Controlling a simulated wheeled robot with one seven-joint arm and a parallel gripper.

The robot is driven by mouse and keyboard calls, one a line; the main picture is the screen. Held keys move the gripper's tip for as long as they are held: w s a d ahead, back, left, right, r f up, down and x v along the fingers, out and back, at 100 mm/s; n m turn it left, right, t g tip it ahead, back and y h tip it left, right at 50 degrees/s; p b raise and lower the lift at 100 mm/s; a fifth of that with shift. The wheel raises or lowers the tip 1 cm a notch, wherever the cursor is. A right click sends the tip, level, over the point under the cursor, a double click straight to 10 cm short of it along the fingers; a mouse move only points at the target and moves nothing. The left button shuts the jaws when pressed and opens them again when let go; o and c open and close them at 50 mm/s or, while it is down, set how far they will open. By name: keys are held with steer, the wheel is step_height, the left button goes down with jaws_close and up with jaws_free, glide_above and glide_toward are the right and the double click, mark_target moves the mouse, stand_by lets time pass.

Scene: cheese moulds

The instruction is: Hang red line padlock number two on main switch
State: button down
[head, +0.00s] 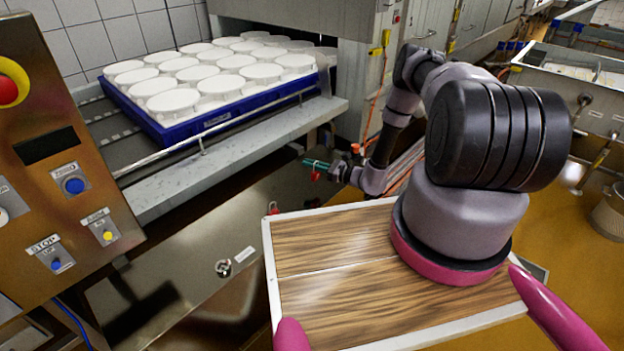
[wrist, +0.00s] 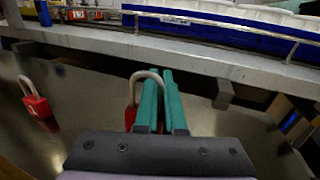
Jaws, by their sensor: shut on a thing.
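My gripper (head: 316,162) with teal fingers is shut on a red padlock (head: 316,176). In the wrist view the held padlock (wrist: 131,117) sits at the left side of the fingers (wrist: 165,78), its grey shackle arching up beside them. The fingers hide part of its body. A second red padlock (wrist: 37,106) shows at the left of the wrist view, apart from the gripper. A red padlock (head: 272,209) also shows near the wooden board in the head view. No number is readable. I cannot tell which fitting is the main switch.
A blue tray (head: 215,127) of white moulds stands on the steel conveyor behind a rail (head: 200,141). A control panel (head: 60,170) with buttons is at the left. A small dark round fitting (head: 223,268) is by a white label (head: 244,254). The wooden board (head: 340,290) is bare in front.

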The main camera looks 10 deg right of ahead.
steer(key=shift+f, duration=2.45)
steer(key=shift+f, duration=0.1)
steer(key=shift+f, duration=0.15)
steer(key=c, duration=1)
jaws_free()
steer(key=v, duration=1)
steer(key=shift+s+d, duration=0.3)
steer(key=shift+w, duration=0.1)
